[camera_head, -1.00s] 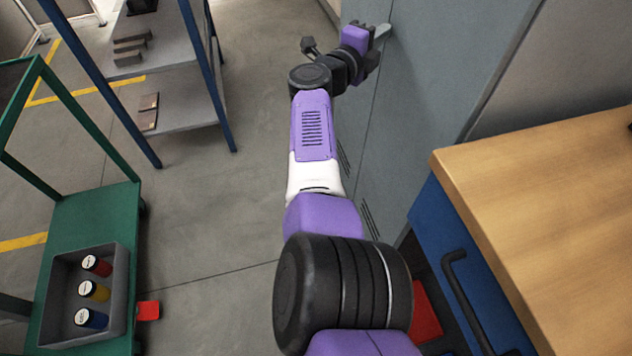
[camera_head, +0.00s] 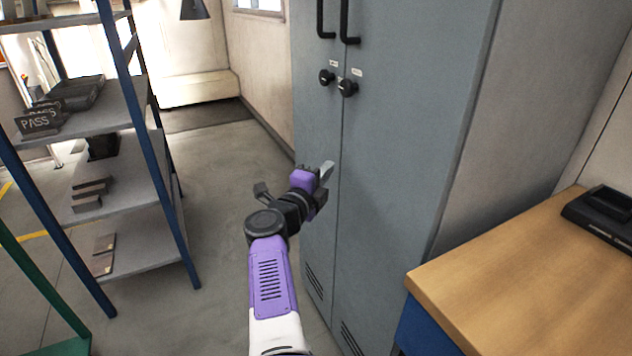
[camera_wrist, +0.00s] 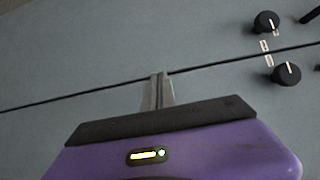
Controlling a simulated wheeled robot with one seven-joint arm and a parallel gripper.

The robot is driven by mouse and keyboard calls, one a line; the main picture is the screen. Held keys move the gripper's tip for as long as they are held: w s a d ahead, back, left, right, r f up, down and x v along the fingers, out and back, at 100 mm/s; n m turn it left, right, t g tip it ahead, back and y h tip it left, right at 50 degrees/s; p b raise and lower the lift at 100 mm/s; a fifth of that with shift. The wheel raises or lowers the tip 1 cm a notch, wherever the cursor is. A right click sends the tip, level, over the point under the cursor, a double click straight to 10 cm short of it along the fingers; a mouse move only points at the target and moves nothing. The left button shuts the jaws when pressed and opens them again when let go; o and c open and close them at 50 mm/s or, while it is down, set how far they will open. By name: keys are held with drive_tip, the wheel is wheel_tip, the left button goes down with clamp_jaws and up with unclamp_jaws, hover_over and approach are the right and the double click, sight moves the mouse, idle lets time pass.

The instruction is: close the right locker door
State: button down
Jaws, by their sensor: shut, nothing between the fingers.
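The grey locker has a left door (camera_head: 315,130) and a right door (camera_head: 400,150), split by a thin dark seam. The right door looks flush with the left door and shut. Its black knob (camera_head: 348,88) and handle (camera_head: 349,22) show near the seam. My gripper (camera_head: 326,172) is shut and empty, at the locker front by the seam, below the knobs. In the wrist view, the shut fingers (camera_wrist: 157,92) reach the seam between the doors; I cannot tell whether they touch. The right door's knob (camera_wrist: 287,73) is to the right there.
A wooden-topped bench (camera_head: 530,270) with a blue body stands right of the locker. Blue-framed shelving (camera_head: 150,190) with several items is on the left, with part of a green cart (camera_head: 65,345) below it. Floor between shelving and locker is clear.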

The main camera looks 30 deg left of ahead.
drive_tip(key=s+a, duration=0.7)
drive_tip(key=s, duration=0.1)
drive_tip(key=shift+s+p, duration=0.4)
drive_tip(key=shift+s+f, duration=0.1)
drive_tip(key=shift+f, duration=0.05)
